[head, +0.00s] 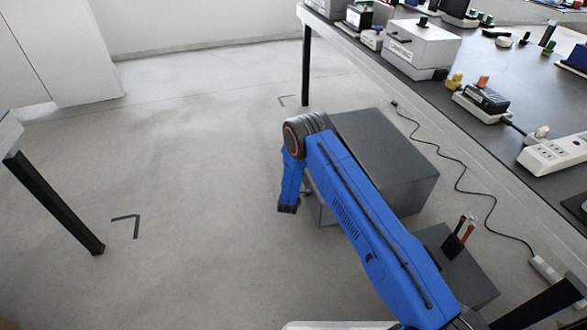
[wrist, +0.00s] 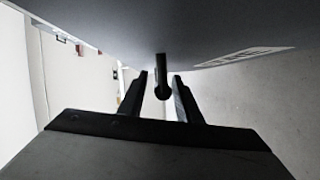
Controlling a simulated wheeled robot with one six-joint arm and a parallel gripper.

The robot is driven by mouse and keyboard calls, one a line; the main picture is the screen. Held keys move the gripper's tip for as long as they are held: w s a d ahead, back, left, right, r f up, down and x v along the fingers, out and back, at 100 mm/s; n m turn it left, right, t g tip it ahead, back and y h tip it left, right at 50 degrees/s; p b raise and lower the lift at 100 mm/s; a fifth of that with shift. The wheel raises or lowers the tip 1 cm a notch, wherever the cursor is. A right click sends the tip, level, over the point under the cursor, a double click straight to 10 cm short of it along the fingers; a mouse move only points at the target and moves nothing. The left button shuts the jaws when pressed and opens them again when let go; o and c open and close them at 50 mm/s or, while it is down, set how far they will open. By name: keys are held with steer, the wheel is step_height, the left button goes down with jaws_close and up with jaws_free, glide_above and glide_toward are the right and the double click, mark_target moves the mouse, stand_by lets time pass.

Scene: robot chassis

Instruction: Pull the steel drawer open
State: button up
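The steel drawer unit is a dark grey box (head: 385,150) on the floor under the workbench in the head view. My blue arm crosses in front of it and hides much of its left-facing front. In the wrist view a grey panel (wrist: 110,22) fills the top, with a pale label on it. A dark handle (wrist: 161,91) sticks out from this panel. My gripper (wrist: 160,75) is open, with one finger on each side of the handle and a visible gap to both. No opening of the drawer can be made out.
The workbench (head: 480,140) above carries several devices and a white power strip (head: 555,152). A black cable (head: 460,175) hangs to the floor. A dark low box with red-handled tools (head: 458,240) stands close by. The floor (head: 190,200) to the left is clear.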

steer(key=s+a+r, duration=0.1)
steer(key=s, duration=1.6)
steer(key=shift+s+r, duration=0.15)
steer(key=shift+s, duration=0.05)
steer(key=shift+a, duration=0.1)
